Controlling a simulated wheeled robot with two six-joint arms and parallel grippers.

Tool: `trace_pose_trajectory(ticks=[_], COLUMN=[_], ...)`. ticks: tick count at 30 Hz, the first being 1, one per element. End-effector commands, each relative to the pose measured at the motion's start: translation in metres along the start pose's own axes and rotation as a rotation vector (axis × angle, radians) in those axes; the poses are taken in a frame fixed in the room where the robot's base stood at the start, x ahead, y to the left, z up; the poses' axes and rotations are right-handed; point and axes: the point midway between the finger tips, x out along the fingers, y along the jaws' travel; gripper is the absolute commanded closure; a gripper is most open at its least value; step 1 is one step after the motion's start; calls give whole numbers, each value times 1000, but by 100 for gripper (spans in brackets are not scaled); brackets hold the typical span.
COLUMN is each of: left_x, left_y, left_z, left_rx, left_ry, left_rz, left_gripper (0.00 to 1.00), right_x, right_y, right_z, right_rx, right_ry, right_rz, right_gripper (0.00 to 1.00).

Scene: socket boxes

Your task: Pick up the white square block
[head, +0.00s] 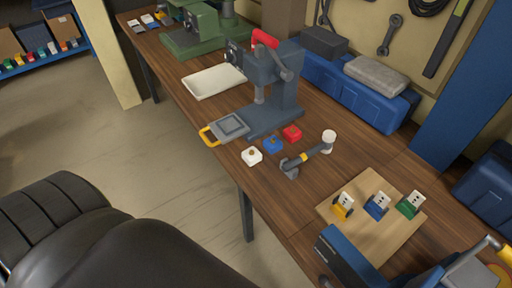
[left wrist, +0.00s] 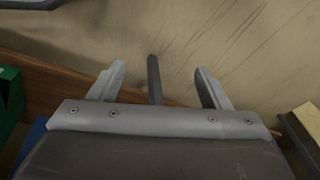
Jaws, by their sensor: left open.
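The white square block (head: 252,156) lies flat on the wooden table near its front edge, with a small brownish mark on top. A blue block (head: 272,144) and a red block (head: 292,133) lie in a diagonal row beyond it. My left gripper (left wrist: 158,82) is open and empty in the left wrist view, with its two fingers apart over floor and table edge. The white block is not seen in that view. The head view does not show the left fingertips. My right gripper is in neither view.
A dark press (head: 275,85) with a grey plate and yellow handle stands behind the blocks. A hammer-like tool (head: 310,156) lies right of them. A board (head: 374,228) with yellow, blue and green sockets is nearer. A white tray (head: 213,81) lies farther left.

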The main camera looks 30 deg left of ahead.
Motion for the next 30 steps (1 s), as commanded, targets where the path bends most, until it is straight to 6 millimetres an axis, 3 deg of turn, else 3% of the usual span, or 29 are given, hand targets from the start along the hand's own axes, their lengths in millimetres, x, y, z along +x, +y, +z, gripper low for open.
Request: trace_pose_trajectory(ticks=[1, 9, 15, 21, 24, 30], left_x=[-32, -163, -255, -332, -362, -366], left_y=[-5, -16, -22, -25, -24, -22], left_z=[-18, -82, -108, -129, -148, -186], left_rx=[0, -2, 8, 83, 210, 519], left_ry=[17, 67, 95, 113, 109, 72], left_rz=[-5, -17, -23, -23, -15, 10], left_gripper=[29, 29, 29, 29, 29, 29], right_x=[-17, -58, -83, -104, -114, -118], right_y=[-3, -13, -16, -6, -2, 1], right_z=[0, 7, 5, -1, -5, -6], right_rx=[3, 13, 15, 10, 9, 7], right_ry=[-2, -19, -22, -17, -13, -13], right_rz=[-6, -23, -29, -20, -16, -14], right_gripper=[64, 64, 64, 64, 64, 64])
